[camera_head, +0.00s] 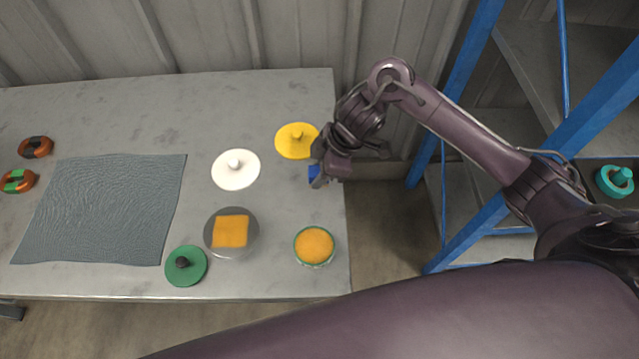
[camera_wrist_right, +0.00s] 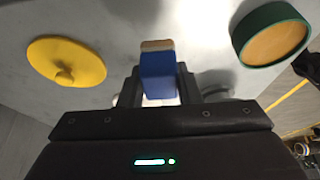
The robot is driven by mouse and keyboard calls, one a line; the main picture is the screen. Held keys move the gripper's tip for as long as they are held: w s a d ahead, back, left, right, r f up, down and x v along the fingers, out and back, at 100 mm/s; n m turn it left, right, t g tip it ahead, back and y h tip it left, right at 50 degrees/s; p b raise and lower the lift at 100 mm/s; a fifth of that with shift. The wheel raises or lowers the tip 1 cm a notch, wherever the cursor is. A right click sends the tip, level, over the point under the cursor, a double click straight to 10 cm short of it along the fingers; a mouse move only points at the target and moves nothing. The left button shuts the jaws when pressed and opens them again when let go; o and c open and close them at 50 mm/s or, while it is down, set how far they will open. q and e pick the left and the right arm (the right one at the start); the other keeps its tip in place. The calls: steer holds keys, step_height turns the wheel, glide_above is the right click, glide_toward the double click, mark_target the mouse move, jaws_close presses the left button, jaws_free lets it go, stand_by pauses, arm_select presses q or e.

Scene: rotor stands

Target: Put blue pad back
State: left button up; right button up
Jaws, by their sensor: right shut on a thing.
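The blue pad (camera_head: 314,172) is a small blue block with a tan end. My right gripper (camera_head: 318,178) is shut on it at the table's right edge, just in front of the yellow lid. In the right wrist view, the blue pad (camera_wrist_right: 158,75) stands between the two fingers of my right gripper (camera_wrist_right: 160,90), its tan end pointing away from the gripper. Whether it touches the table is hard to tell. My left gripper is not in view.
A yellow lid (camera_head: 296,141), white lid (camera_head: 236,170), green lid (camera_head: 186,266), grey dish with an orange square (camera_head: 231,231) and green-rimmed round container (camera_head: 314,246) stand on the table (camera_head: 230,100). A grey mat (camera_head: 105,210) lies left. A blue-framed shelf (camera_head: 500,200) stands right.

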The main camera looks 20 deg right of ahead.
step_height(320, 180, down, 4)
steer(key=shift+r+b, duration=0.15)
steer(key=shift+b, duration=0.15)
steer(key=shift+f, duration=0.3)
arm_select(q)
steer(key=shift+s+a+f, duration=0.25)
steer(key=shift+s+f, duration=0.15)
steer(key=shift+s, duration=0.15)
arm_select(e)
steer(key=shift+f, duration=0.1)
steer(key=o, duration=0.9)
steer(key=shift+f, duration=0.1)
